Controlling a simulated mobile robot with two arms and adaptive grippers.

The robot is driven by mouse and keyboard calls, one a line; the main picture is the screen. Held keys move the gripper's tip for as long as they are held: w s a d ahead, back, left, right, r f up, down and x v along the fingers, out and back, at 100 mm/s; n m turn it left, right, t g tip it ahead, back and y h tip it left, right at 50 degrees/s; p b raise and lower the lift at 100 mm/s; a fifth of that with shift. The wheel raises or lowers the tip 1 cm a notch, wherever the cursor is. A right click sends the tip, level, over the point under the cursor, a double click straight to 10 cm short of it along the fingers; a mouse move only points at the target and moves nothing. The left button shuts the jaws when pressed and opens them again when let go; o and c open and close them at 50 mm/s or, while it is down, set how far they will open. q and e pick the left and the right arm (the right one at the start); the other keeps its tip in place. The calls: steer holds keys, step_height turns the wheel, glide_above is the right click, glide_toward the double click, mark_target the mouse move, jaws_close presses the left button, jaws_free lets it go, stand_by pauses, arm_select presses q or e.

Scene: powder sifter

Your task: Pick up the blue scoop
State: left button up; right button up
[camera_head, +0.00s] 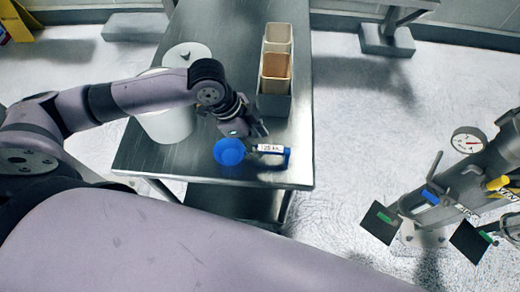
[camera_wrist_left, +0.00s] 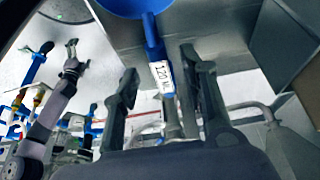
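The blue scoop (camera_head: 229,152) lies near the front edge of the metal table, its bowl to the left and its white-labelled handle pointing right. My left gripper (camera_head: 260,134) is just above the handle. In the left wrist view, the scoop's bowl (camera_wrist_left: 132,5) is at the top edge and its handle runs down between the spread fingers of the left gripper (camera_wrist_left: 163,72). A gap shows on both sides, so the gripper is open and not closed on it. A distant mauve arm with a pronged end (camera_wrist_left: 71,52) shows at left, perhaps my right one; its opening is unclear.
The metal table (camera_head: 190,165) also bears a white lidded container (camera_head: 168,125) left of my arm and a grey holder (camera_head: 274,105) with beige cups (camera_head: 276,72) behind the gripper. Equipment with a gauge (camera_head: 468,141) stands at right. Floor is clear between.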

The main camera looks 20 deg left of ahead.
mark_target(261, 148)
arm_select(q)
steer(key=shift+d+f, duration=0.1)
steer(key=shift+f, duration=0.15)
steer(key=p+x, duration=0.1)
steer(key=x, duration=0.2)
steer(key=shift+d+f+p, duration=0.1)
steer(key=shift+f+p, duration=0.2)
steer(key=shift+p, duration=0.05)
steer(key=shift+d+f, duration=0.2)
steer(key=shift+f, duration=0.3)
steer(key=c, duration=0.4)
jaws_close()
arm_select(e)
steer(key=shift+w+a+r, duration=0.1)
steer(key=shift+a+r, duration=0.1)
steer(key=shift+r, duration=0.7)
